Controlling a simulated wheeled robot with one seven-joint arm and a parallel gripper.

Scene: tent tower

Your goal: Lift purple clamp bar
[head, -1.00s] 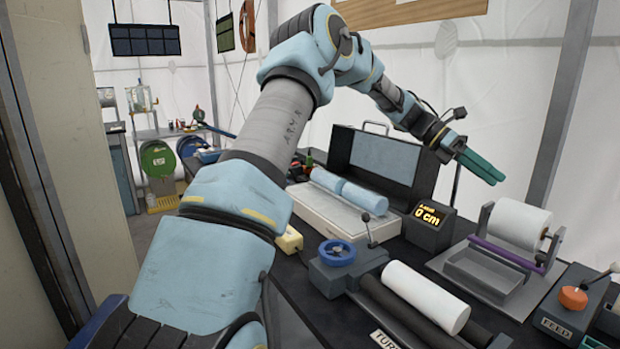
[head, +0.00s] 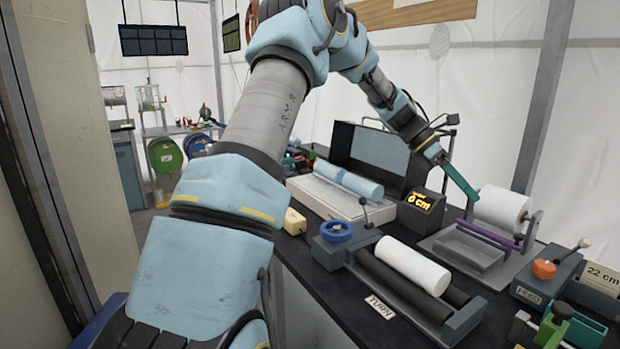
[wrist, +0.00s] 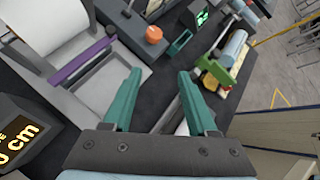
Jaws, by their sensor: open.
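The purple clamp bar (head: 487,234) lies across the front of the white roll's grey stand in the head view. In the wrist view the purple clamp bar (wrist: 82,61) is at upper left, in front of the white roll (wrist: 45,20). My gripper (wrist: 160,75) has its two teal fingers apart with nothing between them. The bar lies to the left of the fingers in the wrist view, apart from them. In the head view my gripper (head: 468,190) is above and left of the bar, near the white roll's left end; its far finger is hidden.
A grey tray (head: 470,247) sits in front of the bar. A "0 cm" display (head: 421,208) stands left of the stand. The orange-knobbed feed unit (head: 545,270) is at right. A pair of dark rollers with a white cylinder (head: 412,265) lies in front.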

